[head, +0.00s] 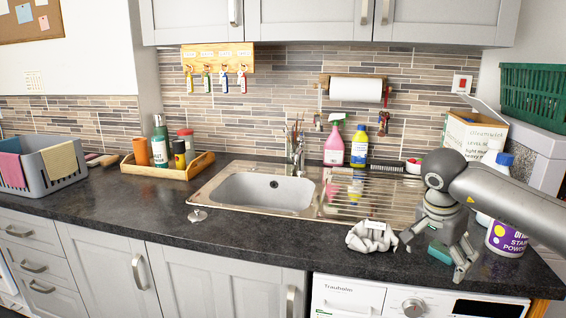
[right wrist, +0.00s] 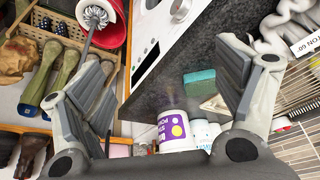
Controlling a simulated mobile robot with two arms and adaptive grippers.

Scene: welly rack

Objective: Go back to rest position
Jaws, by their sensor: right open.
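My right gripper (head: 434,258) is open and empty. It points down over the right end of the dark worktop (head: 250,240), near its front edge. A teal sponge (head: 440,252) lies behind and between its fingers; it also shows in the right wrist view (right wrist: 199,82), apart from both fingers. A white tub with a purple label (head: 507,240) stands to the right of the gripper, partly behind my arm. A crumpled grey-white cloth with a tag (head: 372,238) lies just left of the gripper. My left gripper is not in view.
The sink (head: 262,192) and a wooden tray of bottles (head: 165,172) stand farther left. A pink spray bottle (head: 334,150) stands behind. In the right wrist view, boots (right wrist: 68,70) and a red bucket (right wrist: 110,30) are below the worktop. The front left worktop is mostly clear.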

